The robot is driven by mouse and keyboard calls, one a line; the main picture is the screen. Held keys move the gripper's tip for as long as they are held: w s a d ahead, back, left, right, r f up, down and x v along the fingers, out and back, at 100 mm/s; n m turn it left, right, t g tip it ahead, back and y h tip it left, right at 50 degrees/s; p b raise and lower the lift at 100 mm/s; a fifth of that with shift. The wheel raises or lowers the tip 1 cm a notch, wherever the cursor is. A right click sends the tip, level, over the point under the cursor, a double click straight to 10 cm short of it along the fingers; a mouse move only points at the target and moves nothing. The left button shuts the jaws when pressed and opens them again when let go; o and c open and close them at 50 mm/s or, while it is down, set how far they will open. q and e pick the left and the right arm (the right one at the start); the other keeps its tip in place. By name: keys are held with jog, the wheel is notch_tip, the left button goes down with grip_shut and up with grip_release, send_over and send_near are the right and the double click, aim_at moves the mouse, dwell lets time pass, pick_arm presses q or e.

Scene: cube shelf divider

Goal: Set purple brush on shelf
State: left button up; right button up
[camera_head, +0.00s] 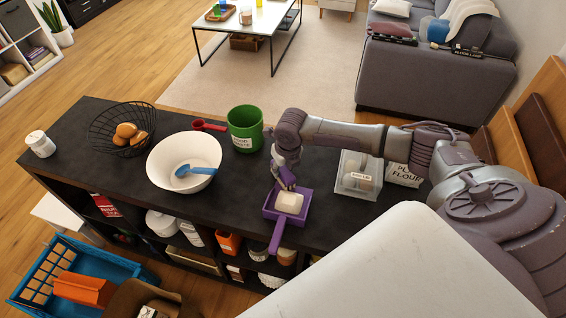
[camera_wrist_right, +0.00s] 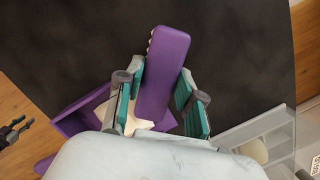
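In the wrist view the purple brush (camera_wrist_right: 165,65), with pale bristles along its left edge, lies between the two fingers of my right gripper (camera_wrist_right: 161,85). Both fingers appear to touch its sides. In the head view my right gripper (camera_head: 286,181) is just above the purple dustpan (camera_head: 277,234), which holds a cream block (camera_head: 289,203); the brush is hard to make out there. The black shelf top (camera_head: 235,190) lies below. A small dark gripper (camera_wrist_right: 17,129), seemingly my left one, shows at the left edge of the wrist view, too small to read.
Left of the dustpan stand a white bowl (camera_head: 160,160) with a blue scoop, a green canister (camera_head: 245,129), a red scoop (camera_head: 208,125) and a wire basket (camera_head: 105,140). To the right are a clear bin (camera_head: 357,186) and a flour package (camera_head: 402,175). Cubbies below hold goods.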

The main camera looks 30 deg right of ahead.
aim_at(286, 173)
jog(key=shift+o, duration=0.4)
jog(key=o, duration=0.6)
jog(key=shift+c, duration=0.2)
jog(key=p+v, duration=0.8)
jog(key=p, duration=0.1)
jog(key=shift+r, duration=0.1)
dwell(0.5)
